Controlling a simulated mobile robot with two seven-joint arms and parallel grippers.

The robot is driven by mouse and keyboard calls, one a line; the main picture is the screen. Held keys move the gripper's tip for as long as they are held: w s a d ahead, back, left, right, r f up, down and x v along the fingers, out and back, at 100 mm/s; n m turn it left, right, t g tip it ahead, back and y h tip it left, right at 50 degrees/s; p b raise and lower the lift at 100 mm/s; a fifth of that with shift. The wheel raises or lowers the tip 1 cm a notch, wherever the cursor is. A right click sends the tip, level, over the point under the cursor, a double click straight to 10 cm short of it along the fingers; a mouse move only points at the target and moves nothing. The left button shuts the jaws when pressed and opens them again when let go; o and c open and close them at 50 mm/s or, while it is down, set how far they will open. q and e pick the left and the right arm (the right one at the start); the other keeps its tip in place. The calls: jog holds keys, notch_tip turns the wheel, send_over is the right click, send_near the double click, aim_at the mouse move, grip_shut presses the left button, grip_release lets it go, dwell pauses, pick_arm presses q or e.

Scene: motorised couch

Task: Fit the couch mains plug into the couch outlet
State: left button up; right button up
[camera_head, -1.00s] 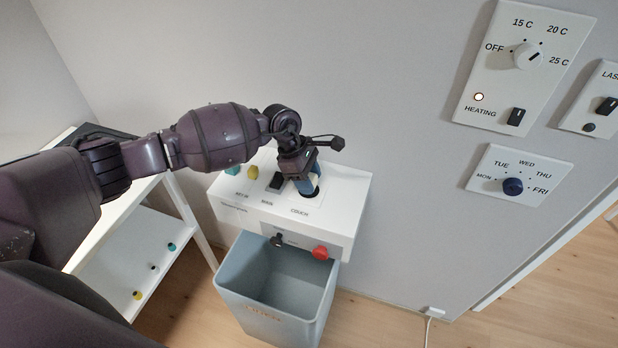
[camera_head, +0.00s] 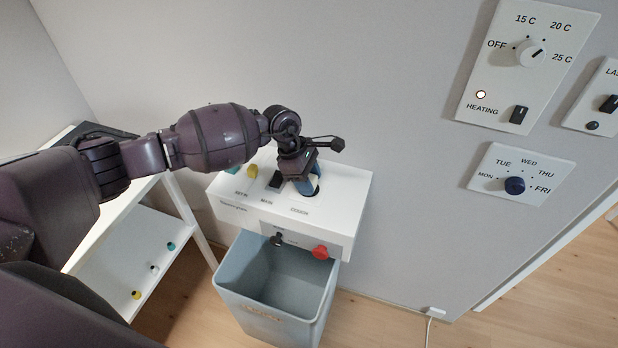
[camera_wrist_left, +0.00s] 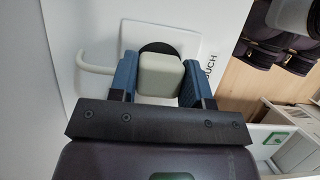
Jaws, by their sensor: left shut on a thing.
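My left gripper (camera_head: 308,187) points down at the top of the white box by the wall, over its spot labelled COUCH. In the left wrist view its blue fingers (camera_wrist_left: 160,80) are shut on a pale grey-green plug (camera_wrist_left: 161,72), with a pale cable (camera_wrist_left: 95,68) leaving to the left. Behind the plug is the dark round couch outlet (camera_wrist_left: 157,47) on a white plate. Part of the outlet (camera_head: 316,193) shows beside the fingers in the head view. I cannot tell whether the plug's pins are in it. My right gripper is out of view.
The white box (camera_head: 230,205) also carries a dark switch (camera_head: 276,180), a yellow knob (camera_head: 252,171) and a red knob (camera_head: 320,252). A grey bin (camera_head: 285,325) stands below it. A white shelf (camera_head: 185,210) is at left; wall panels with dials hang at right.

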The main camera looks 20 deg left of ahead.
pick_arm(q)
jog(key=shift+f, duration=0.25)
jog(key=o, duration=1)
jog(key=shift+c, duration=0.2)
jog(key=v, duration=1)
jog(key=shift+r, duration=0.4)
jog(key=shift+a, duration=0.1)
